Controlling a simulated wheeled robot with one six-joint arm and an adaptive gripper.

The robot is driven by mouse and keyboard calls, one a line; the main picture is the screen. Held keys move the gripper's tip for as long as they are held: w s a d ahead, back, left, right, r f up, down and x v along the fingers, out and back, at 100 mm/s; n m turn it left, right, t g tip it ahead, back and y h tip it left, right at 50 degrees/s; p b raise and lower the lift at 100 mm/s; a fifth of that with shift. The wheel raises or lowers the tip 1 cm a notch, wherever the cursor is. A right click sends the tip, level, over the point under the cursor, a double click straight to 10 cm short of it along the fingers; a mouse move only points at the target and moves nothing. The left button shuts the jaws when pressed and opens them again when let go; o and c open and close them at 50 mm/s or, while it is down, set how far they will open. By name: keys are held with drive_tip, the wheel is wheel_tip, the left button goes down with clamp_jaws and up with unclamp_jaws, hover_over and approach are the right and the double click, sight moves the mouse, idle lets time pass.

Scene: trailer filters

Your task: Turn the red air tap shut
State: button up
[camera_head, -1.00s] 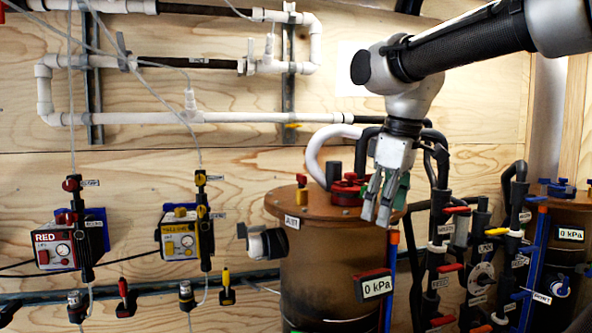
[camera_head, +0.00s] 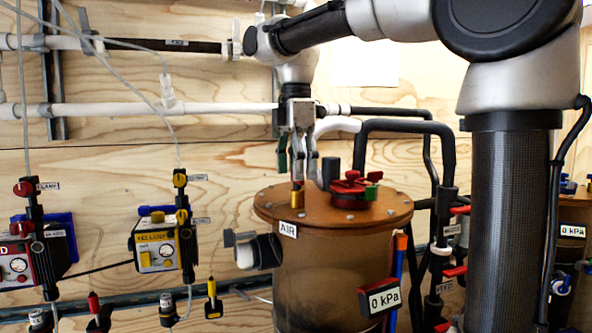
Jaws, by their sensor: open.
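Red taps (camera_head: 25,187) sit on the dark upright stem of the red unit at the far left. A second red knob (camera_head: 22,228) is just below. Their small labels are too blurred to read surely, so I cannot tell which is the air tap. A red handled fitting (camera_head: 352,184) also sits on the lid of the brown tank marked AIR (camera_head: 286,229). My gripper (camera_head: 308,180) points down over the tank lid, open, left of that fitting. Its fingertips are close to a small brass fitting (camera_head: 297,198); contact cannot be told.
A yellow unit (camera_head: 158,250) with yellow taps hangs right of the red unit. A dark post (camera_head: 330,172) stands on the lid. White pipes (camera_head: 130,110) run behind my gripper. Black hoses and red-handled valves (camera_head: 455,272) crowd the right.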

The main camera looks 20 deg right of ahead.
drive_tip(key=shift+f, duration=0.35)
drive_tip(key=c, duration=1)
